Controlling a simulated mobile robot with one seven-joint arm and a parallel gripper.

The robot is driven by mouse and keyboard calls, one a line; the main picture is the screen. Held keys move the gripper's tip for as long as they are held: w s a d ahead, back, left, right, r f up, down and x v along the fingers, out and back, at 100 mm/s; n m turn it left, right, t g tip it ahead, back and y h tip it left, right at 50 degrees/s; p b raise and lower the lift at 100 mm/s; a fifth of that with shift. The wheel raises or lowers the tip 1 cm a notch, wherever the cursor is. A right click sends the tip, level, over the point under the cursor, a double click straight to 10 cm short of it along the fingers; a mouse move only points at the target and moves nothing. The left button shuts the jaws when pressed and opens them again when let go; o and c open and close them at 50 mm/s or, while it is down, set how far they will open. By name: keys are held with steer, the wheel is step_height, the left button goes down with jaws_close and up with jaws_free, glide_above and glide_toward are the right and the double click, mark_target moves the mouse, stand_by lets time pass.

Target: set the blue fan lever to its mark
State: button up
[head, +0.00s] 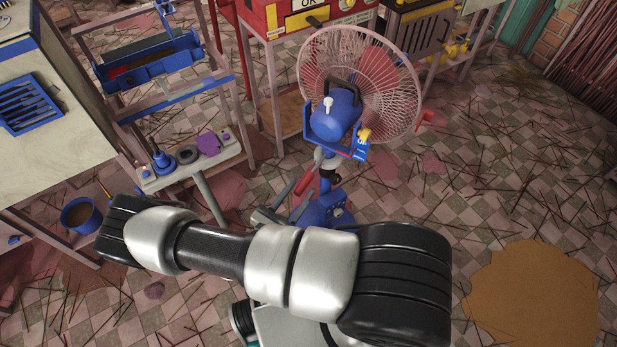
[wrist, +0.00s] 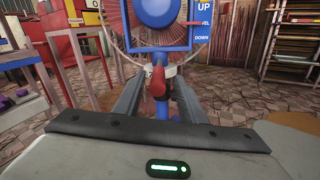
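The blue fan (head: 338,112) stands on a blue base, with a pale wire cage. Its label plate (head: 361,150) reads UP, LEVEL and DOWN in the wrist view (wrist: 202,22), with a red line by LEVEL. A red handle (wrist: 158,84) sits low in front of the fan's post, below the plate; I take it as the lever. My gripper (wrist: 159,78) is open, one finger on each side of this handle, with gaps showing. Whether a finger touches it is unclear. My arm hides most of my gripper in the head view.
A small bench (head: 190,165) with parts stands left of the fan, below a blue trough (head: 150,62). A red cabinet (head: 285,20) is behind. A blue bucket (head: 80,215) is at left. The littered floor is open at right, with a tan patch (head: 533,295).

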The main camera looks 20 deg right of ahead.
steer(key=v, duration=1)
steer(key=shift+s, duration=0.1)
steer(key=s+d+r+m+g+y+p, duration=0.2)
steer(key=r+m+y+p, duration=0.2)
steer(key=r, duration=1.7)
steer(key=s+d+r+m+g+y+p, duration=0.2)
steer(key=r+m+y+p, duration=0.3)
steer(key=r, duration=1.6)
steer(key=s+d+r+m+g+y+p, duration=0.2)
steer(key=r+m+p, duration=0.9)
steer(key=r, duration=1.1)
steer(key=m+y, duration=0.2)
steer(key=m, duration=0.1)
steer(key=shift+s+d+m+y, duration=0.25)
steer(key=shift+d+m+y, duration=0.15)
steer(key=shift+r, duration=0.1)
